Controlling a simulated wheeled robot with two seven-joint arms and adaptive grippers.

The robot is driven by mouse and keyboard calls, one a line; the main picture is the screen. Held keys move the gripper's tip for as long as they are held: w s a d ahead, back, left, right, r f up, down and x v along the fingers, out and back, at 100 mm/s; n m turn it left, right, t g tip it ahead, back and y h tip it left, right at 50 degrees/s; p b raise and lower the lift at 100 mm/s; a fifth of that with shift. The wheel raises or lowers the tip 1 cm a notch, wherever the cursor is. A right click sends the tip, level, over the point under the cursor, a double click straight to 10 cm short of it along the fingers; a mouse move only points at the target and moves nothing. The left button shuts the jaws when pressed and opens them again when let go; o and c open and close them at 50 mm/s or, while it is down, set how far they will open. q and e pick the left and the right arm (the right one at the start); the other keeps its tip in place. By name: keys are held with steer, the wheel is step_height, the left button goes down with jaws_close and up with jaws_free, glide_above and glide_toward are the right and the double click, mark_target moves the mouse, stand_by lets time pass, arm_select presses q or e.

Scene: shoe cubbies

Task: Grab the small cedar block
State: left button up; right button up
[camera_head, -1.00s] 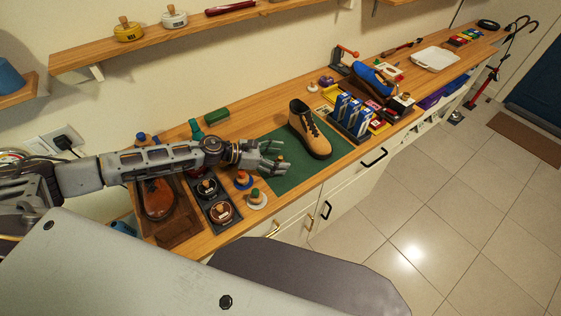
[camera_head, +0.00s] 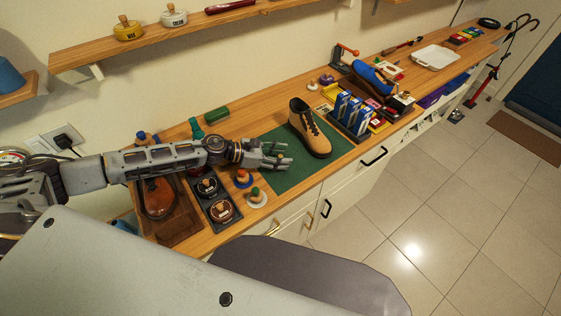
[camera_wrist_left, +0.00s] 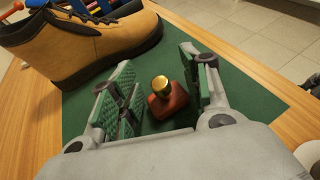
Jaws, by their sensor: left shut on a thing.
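The small cedar block (camera_wrist_left: 168,101) is reddish brown with a round brass knob on top. I cannot tell whether the block touches the mat. My right gripper is in neither view.
A tan boot (camera_head: 309,130) stands on the mat just beyond the gripper; it also shows in the wrist view (camera_wrist_left: 90,45). Two knobbed items, dark round tins (camera_head: 222,211) and a brown shoe (camera_head: 158,197) are nearer. Blue boxes (camera_head: 352,112) stand past the boot.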

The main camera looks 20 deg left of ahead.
mark_target(280, 155)
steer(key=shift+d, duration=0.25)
arm_select(q)
steer(key=shift+r, duration=0.8)
step_height(280, 155, up, 2)
steer(key=shift+r, duration=0.1)
steer(key=s+d+p, duration=0.1)
steer(key=s+d, duration=0.1)
steer(key=s+d+p, duration=0.1)
steer(key=d, duration=0.2)
steer(key=s+d+p, duration=0.2)
steer(key=shift+s+d, duration=0.25)
steer(key=shift+s, duration=0.1)
steer(key=s+d+p, duration=0.5)
steer(key=d+p, duration=0.1)
steer(key=shift+s+d, duration=0.15)
steer(key=shift+d, duration=0.2)
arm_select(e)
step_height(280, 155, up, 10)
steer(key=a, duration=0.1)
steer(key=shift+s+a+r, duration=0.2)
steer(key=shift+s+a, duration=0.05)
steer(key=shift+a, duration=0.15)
